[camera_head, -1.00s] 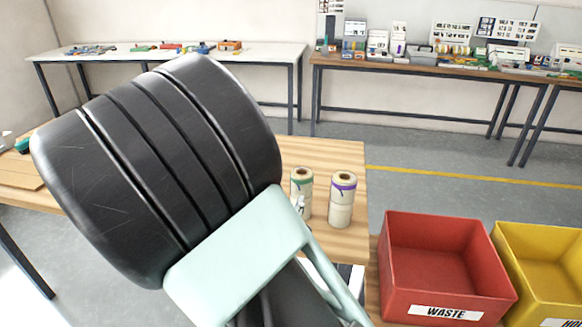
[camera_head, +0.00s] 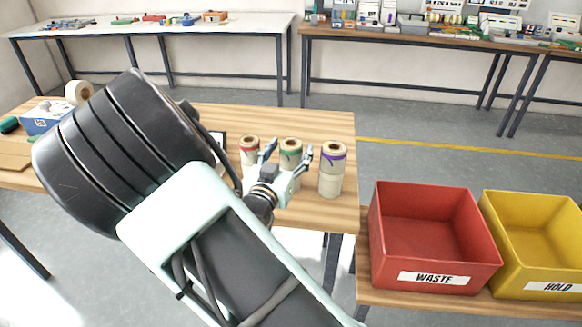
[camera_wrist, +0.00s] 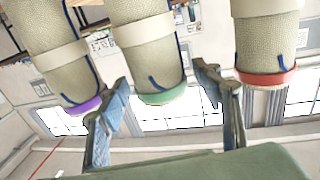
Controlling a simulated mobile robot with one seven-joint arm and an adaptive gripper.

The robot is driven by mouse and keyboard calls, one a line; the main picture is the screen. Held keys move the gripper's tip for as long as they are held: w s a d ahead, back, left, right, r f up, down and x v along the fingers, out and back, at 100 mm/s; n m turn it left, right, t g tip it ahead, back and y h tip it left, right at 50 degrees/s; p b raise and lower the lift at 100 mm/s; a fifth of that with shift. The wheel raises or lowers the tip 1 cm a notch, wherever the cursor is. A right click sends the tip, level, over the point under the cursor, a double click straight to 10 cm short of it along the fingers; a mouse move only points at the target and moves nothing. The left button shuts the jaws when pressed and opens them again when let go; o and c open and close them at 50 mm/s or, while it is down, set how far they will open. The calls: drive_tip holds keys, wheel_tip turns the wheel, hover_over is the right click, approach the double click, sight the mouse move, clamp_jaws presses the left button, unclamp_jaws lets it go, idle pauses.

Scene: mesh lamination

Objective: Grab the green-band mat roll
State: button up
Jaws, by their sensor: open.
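The green-band mat roll (camera_head: 290,152) stands upright on the wooden table, between a red-band roll (camera_head: 249,150) on its left and a purple-band roll (camera_head: 332,168) on its right. My gripper (camera_head: 287,157) is open in front of the green-band roll. In the wrist view the picture is upside down: the green-band roll (camera_wrist: 150,55) hangs between the two blue-grey fingers (camera_wrist: 160,82), with the purple-band roll (camera_wrist: 58,60) to the left and the red-band roll (camera_wrist: 264,45) to the right. I cannot tell whether the fingers touch any roll.
A red WASTE bin (camera_head: 432,240) and a yellow HOLD bin (camera_head: 535,245) stand at the right. The wooden table (camera_head: 325,125) has free room behind the rolls. A blue-and-white box (camera_head: 45,117) and a tape roll (camera_head: 78,92) are at the left.

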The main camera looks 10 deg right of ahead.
drive_tip(key=shift+w+d, duration=0.25)
drive_tip(key=shift+w, duration=0.2)
clamp_jaws()
